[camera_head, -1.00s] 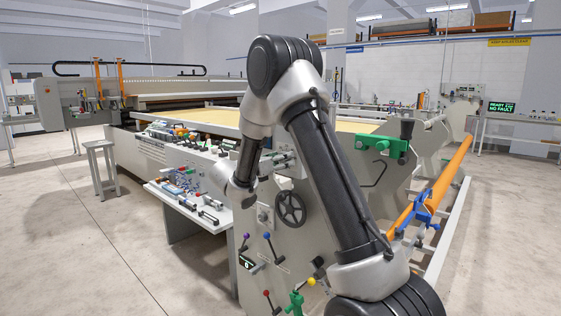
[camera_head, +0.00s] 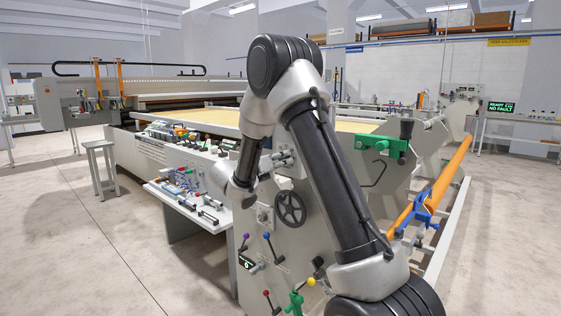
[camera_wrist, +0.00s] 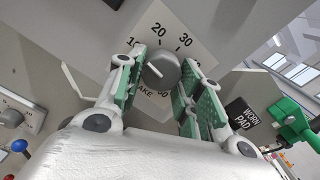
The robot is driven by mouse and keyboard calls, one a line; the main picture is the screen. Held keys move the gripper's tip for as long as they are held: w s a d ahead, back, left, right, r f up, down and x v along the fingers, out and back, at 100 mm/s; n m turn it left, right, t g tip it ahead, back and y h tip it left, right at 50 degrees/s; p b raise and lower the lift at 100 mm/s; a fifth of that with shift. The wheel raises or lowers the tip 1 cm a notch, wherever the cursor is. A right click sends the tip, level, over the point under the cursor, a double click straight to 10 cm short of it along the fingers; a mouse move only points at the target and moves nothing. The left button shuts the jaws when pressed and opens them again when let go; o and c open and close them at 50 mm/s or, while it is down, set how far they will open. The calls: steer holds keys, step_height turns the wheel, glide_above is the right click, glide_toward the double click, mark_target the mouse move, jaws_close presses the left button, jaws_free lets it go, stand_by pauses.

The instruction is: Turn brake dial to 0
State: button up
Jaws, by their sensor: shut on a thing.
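The brake dial is a round grey knob (camera_wrist: 162,70) with a white pointer line, in the middle of the wrist view. It sits on a pale scale plate (camera_wrist: 190,22) marked 10, 20, 30 and 50, with part of the word BRAKE showing below. The pointer line slants to the upper left, roughly toward the 10 side; its exact reading is unclear. My gripper (camera_wrist: 158,86) has its green-padded fingers on both sides of the knob and is shut on it. The 0 mark is not visible. In the head view my arm hides the dial.
A second dial (camera_wrist: 12,117) and a blue ball-ended lever (camera_wrist: 20,146) are at the left of the wrist view. A black WORN PAD label (camera_wrist: 243,114) and a green clamp (camera_wrist: 297,122) are at the right. A handwheel (camera_head: 290,208) shows in the head view.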

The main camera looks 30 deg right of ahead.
steer(key=n, duration=0.5)
steer(key=shift+s+n, duration=0.1)
steer(key=shift+n, duration=0.2)
steer(key=shift+r+n, duration=0.15)
steer(key=shift+n, duration=2.05)
steer(key=o, duration=1)
steer(key=shift+o, duration=0.2)
steer(key=v, duration=1.2)
